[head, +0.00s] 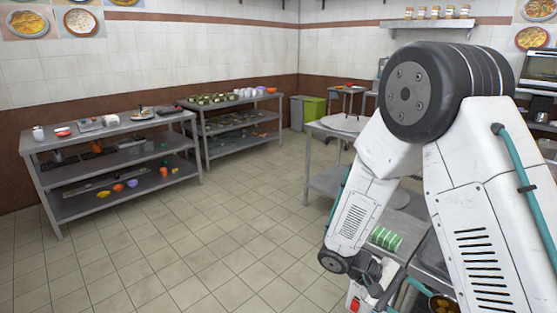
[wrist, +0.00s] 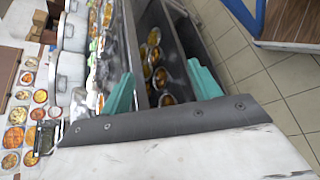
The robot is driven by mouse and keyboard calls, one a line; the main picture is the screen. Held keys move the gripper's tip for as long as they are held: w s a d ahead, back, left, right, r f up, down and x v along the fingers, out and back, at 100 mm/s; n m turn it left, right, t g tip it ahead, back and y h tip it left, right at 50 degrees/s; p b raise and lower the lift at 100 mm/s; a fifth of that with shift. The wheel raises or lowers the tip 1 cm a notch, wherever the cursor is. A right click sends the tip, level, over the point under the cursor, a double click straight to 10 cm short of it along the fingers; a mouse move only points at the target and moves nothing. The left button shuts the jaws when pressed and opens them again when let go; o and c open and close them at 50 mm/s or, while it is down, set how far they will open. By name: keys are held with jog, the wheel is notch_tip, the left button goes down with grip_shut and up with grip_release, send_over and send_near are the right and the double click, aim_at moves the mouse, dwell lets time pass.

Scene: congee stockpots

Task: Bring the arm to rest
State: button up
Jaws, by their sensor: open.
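My white arm with its dark round joint fills the right side of the head view and bends downward. My gripper shows in the wrist view (wrist: 160,70). Its two teal fingers stand wide apart with nothing between them held. Beyond the fingers lie several small metal bowls of food (wrist: 160,77) on a dark shelf. In the head view the lower end of the arm runs toward the bottom edge, where the gripper is not clearly shown.
A steel shelf (head: 110,140) stands on the left in the head view, a steel table (head: 325,182) beside my arm. Tiled floor (head: 200,240) between them is clear.

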jog(key=s+a+r+m+t+y, duration=0.1)
jog(key=s+a+r+t+y, duration=0.1)
jog(key=s+r+y, duration=0.3)
jog(key=s+a+r+m+t+y, duration=0.1)
jog(key=s+r+t+y, duration=0.4)
jog(key=s+r, duration=0.7)
notch_tip(320, 180, up, 7)
jog(key=shift+s+a+f+m+y, duration=0.1)
jog(key=shift+s+a+m+y, duration=0.3)
jog(key=shift+y, duration=0.4)
jog(key=shift+w+a, duration=0.1)
dwell(0.3)
